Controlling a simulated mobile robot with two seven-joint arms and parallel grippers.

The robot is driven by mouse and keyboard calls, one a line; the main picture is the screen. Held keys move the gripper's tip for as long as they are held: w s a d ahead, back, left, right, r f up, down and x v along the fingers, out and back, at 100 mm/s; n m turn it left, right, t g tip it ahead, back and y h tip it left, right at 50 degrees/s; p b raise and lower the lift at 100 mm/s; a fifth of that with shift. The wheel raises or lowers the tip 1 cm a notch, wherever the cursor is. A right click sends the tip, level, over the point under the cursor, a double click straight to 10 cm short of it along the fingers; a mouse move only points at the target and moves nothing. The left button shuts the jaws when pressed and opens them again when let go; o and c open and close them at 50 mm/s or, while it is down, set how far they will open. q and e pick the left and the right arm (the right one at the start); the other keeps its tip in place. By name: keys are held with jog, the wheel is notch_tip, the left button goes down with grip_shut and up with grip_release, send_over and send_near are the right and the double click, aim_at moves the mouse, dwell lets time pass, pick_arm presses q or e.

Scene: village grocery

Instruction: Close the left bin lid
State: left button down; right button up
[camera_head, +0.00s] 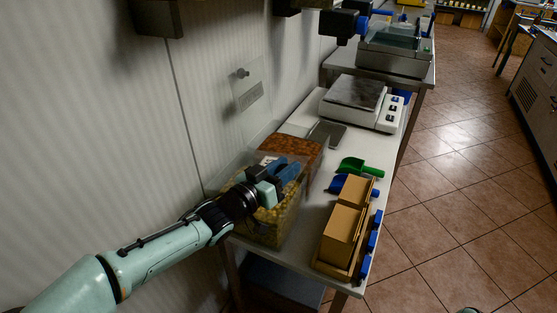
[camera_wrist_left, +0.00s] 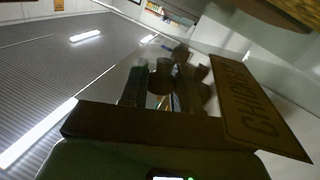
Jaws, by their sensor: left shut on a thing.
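The left bin (camera_head: 262,222) is a clear box with yellowish contents at the near left end of the counter, by the wall. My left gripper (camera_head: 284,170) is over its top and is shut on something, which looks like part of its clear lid. The grip itself is hard to make out. In the left wrist view, a tan label plate (camera_wrist_left: 248,100) with partly readable dark lettering is beside the dark fingers (camera_wrist_left: 168,85). The arm and gripper hide much of the bin's top, so I cannot tell how far down the lid is.
A bin with red-brown contents (camera_head: 294,146) is beside it; a clear lid with a knob (camera_head: 244,74) stands upright behind. A green scoop (camera_head: 358,168), a wooden tray with cardboard boxes (camera_head: 343,232) and a white scale (camera_head: 360,103) share the counter. Tiled floor is open at right.

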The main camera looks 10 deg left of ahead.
pick_arm(q)
jog(key=shift+s+d+f+m+b, duration=0.15)
jog(key=shift+f+m+b, duration=0.15)
jog(key=shift+f, duration=0.25)
jog(key=shift+w+d+f+m+b, duration=0.15)
jog(key=shift+f+m+b, duration=0.15)
jog(key=shift+f, duration=0.2)
jog(key=shift+s+d+f+m+g+b, duration=0.15)
jog(key=shift+f+m+g+b, duration=0.15)
jog(key=shift+f+m+b, duration=0.15)
jog(key=shift+f, duration=0.35)
pick_arm(e)
jog(key=shift+g, duration=0.3)
jog(key=shift+s+d+f, duration=0.25)
jog(key=shift+f, duration=0.55)
jog(key=shift+s+d+f, duration=0.2)
jog(key=shift+d+f, duration=0.1)
jog(key=shift+f, duration=0.45)
jog(key=shift+s+d+f, duration=0.25)
jog(key=shift+f, duration=0.55)
pick_arm(q)
jog(key=c, duration=0.9)
grip_release()
jog(key=shift+o, duration=0.2)
